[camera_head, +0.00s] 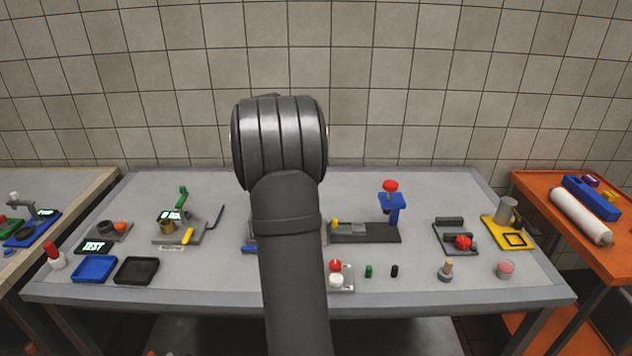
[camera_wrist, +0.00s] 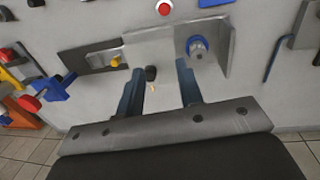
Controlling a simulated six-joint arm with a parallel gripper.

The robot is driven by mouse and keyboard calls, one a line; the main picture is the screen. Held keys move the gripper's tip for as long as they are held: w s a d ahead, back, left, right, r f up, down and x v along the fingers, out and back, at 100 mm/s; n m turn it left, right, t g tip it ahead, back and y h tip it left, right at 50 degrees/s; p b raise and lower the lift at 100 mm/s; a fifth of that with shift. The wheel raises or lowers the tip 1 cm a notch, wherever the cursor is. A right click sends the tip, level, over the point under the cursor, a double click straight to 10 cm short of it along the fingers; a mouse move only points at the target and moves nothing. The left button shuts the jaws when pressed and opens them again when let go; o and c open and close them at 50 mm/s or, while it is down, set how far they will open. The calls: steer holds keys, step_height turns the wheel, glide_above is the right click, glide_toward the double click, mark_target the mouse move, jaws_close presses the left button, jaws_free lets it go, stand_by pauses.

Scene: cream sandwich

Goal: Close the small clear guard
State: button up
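My gripper (camera_wrist: 160,68) shows in the wrist view with its two blue-grey fingers apart and nothing held between them. Beyond the fingertips is a metal fixture with a flat grey plate (camera_wrist: 218,62) and a round blue knob (camera_wrist: 197,46) on it. I cannot pick out the small clear guard with certainty; a see-through part is hard to tell from the grey metal here. A small black knob (camera_wrist: 151,73) shows between the fingers, near the fixture's edge. In the head view my own arm hides the gripper and the middle of the table.
A dark fixture with a yellow knob (camera_wrist: 116,62) stands left of the fingers. A red button (camera_wrist: 164,8) is at the top. In the head view, blue (camera_head: 94,268) and black (camera_head: 136,271) trays lie left, and a blue-and-red press (camera_head: 392,206) stands right of my arm.

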steer(key=d+f+y, duration=0.1)
steer(key=f, duration=0.1)
steer(key=s+f+g+y, duration=0.1)
steer(key=f, duration=0.1)
steer(key=s+d+f+g+y, duration=0.1)
steer(key=f, duration=0.1)
steer(key=shift+d+y, duration=0.35)
steer(key=shift+y, duration=0.05)
jaws_close()
steer(key=w+d+f+m+t+y, duration=0.1)
steer(key=d+f+m+t+y, duration=0.15)
steer(key=d+t+y, duration=0.55)
steer(key=w+d+f+m+t+y, duration=0.1)
steer(key=d+m+t+y, duration=0.3)
steer(key=d, duration=0.6)
steer(key=shift+g+y, duration=0.4)
steer(key=shift+y, duration=0.2)
steer(key=x, duration=0.4)
steer(key=s+x, duration=0.1)
steer(key=x, duration=0.3)
steer(key=s+a+x, duration=0.1)
steer(key=x, duration=0.3)
steer(key=shift+a, duration=0.25)
